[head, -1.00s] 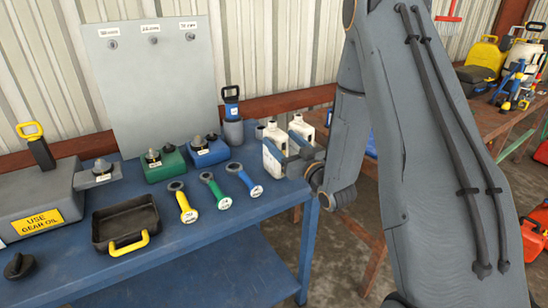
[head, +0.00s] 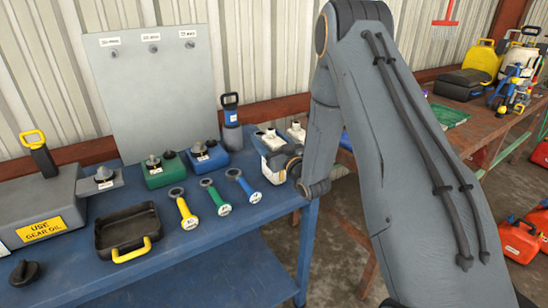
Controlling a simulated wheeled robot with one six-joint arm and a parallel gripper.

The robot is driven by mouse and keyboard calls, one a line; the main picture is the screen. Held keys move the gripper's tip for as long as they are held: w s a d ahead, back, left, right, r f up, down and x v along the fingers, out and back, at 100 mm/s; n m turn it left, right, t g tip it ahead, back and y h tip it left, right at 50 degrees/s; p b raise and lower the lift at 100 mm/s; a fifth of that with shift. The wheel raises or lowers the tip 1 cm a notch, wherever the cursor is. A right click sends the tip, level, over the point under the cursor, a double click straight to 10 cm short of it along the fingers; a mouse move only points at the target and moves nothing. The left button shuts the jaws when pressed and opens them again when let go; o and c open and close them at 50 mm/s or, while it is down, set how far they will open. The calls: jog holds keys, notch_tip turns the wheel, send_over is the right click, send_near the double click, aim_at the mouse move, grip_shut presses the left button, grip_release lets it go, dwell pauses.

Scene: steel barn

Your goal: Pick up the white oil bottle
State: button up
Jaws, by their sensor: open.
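Two white bottles stand at the right end of the blue bench. The fingers overlap the bottle in this view. I cannot tell whether they touch it or reach around it.
The blue bench (head: 190,243) holds yellow, green and blue handled tools, a black tray (head: 127,229) and a grey box (head: 38,205). A dark pump with a loop handle (head: 231,120) stands just left of the bottles. Red cans (head: 520,240) sit at right.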

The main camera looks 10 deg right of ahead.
grip_shut()
dwell(0.3)
jog(key=shift+r, duration=0.1)
